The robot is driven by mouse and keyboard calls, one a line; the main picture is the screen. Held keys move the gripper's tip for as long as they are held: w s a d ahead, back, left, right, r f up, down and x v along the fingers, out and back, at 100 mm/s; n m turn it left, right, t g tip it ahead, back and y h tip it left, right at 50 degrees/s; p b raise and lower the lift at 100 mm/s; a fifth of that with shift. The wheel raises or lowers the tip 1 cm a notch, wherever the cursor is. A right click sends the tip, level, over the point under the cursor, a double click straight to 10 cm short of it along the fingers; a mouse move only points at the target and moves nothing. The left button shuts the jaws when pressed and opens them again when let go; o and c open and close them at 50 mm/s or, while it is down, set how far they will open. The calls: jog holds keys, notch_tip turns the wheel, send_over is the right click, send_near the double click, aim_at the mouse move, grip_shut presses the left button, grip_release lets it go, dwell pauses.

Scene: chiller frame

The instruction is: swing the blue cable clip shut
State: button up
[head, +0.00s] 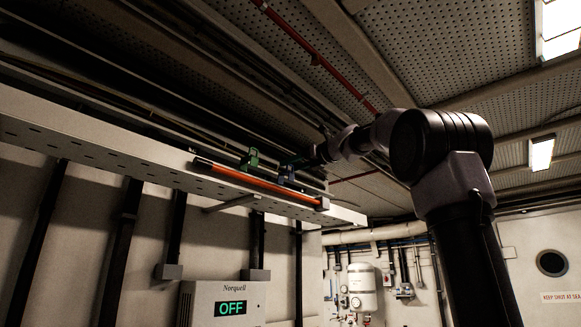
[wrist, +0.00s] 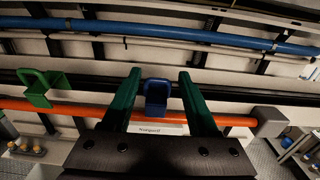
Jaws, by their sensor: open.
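The blue cable clip (wrist: 157,98) sits at the orange bar (wrist: 75,108), between my two green fingers in the wrist view. Its upper loop stands up; I cannot tell how far its jaw is open. In the head view the blue clip (head: 286,173) is small and dark, on the tray's outer side. My gripper (wrist: 160,76) is open, with one finger on each side of the clip and visible gaps between. In the head view my gripper (head: 298,160) is just above and right of the clip, partly lost in shadow.
A green clip (wrist: 42,88) is on the same bar to the left. A grey end block (wrist: 270,122) closes the bar on the right. The white perforated tray (head: 100,148) runs behind the bar. Dark pipes and a blue pipe (wrist: 190,35) run beyond.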

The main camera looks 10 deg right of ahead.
jog(key=shift+w+a, duration=0.35)
jog(key=shift+w, duration=0.05)
grip_shut()
jog(key=shift+d, duration=0.1)
dwell(1.2)
